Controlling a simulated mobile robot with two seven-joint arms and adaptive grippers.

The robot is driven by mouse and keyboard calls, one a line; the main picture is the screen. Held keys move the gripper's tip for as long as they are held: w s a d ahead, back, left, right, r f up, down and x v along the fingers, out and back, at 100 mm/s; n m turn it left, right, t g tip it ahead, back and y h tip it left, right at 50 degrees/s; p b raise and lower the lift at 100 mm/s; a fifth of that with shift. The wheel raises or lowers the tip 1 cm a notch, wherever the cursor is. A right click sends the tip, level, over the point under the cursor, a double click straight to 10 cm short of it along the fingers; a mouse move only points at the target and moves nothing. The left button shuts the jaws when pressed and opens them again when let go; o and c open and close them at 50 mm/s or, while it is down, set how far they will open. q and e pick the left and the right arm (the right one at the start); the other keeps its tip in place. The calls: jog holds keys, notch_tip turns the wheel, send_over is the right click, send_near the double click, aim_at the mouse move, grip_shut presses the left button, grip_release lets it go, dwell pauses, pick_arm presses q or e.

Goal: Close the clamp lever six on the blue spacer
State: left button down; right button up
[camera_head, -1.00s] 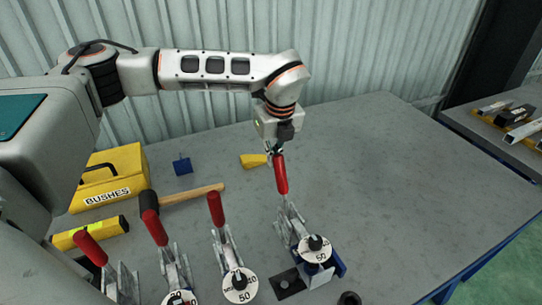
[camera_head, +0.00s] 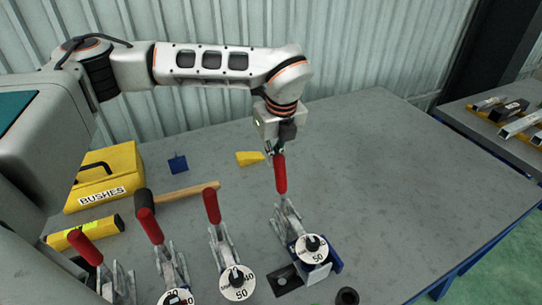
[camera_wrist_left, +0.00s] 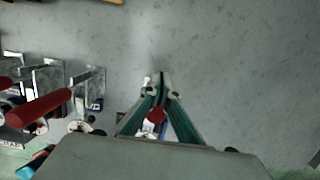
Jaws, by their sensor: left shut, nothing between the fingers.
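The clamp at the right end of the row has a red lever handle (camera_head: 280,174) standing nearly upright. Its base carries a round white dial (camera_head: 311,249) and sits by a blue spacer (camera_head: 335,262). My left gripper (camera_head: 277,149) is shut and empty, pointing down at the top of this handle. It appears to be against the handle's tip, but contact is unclear. In the left wrist view the closed fingers (camera_wrist_left: 161,82) show in front of the handle's red end (camera_wrist_left: 156,115), which partly hides the clamp below. My right gripper is not in view.
Several other red-handled clamps (camera_head: 212,206) stand to the left with levers up. Behind them lie a hammer (camera_head: 188,193), a yellow bushes box (camera_head: 105,178), a blue block (camera_head: 178,163) and a yellow wedge (camera_head: 249,158). The bench (camera_head: 400,170) is clear at right.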

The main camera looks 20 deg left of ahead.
aim_at(277, 155)
pick_arm(q)
jog(key=shift+s+d+r, duration=0.1)
jog(key=shift+s+d, duration=0.2)
jog(key=shift+d, duration=0.05)
jog(key=shift+s+d, duration=0.1)
jog(key=shift+s+d+b, duration=0.3)
jog(key=shift+s+d, duration=0.1)
jog(key=shift+d, duration=0.05)
jog(key=shift+w+r+p, duration=0.1)
jog(key=shift+r+p, duration=0.2)
jog(key=shift+r, duration=0.25)
jog(key=shift+a+r+p, duration=0.1)
jog(key=shift+r+p, duration=0.7)
jog(key=shift+r, duration=1.1)
jog(key=shift+w+a+p+v, duration=0.15)
jog(key=shift+p+v, duration=0.15)
jog(key=shift+v, duration=0.5)
jog(key=shift+w+a+p+v, duration=0.1)
jog(key=shift+p+v, duration=0.2)
jog(key=shift+v, duration=0.5)
jog(key=shift+r, duration=0.1)
jog(key=shift+s, duration=0.1)
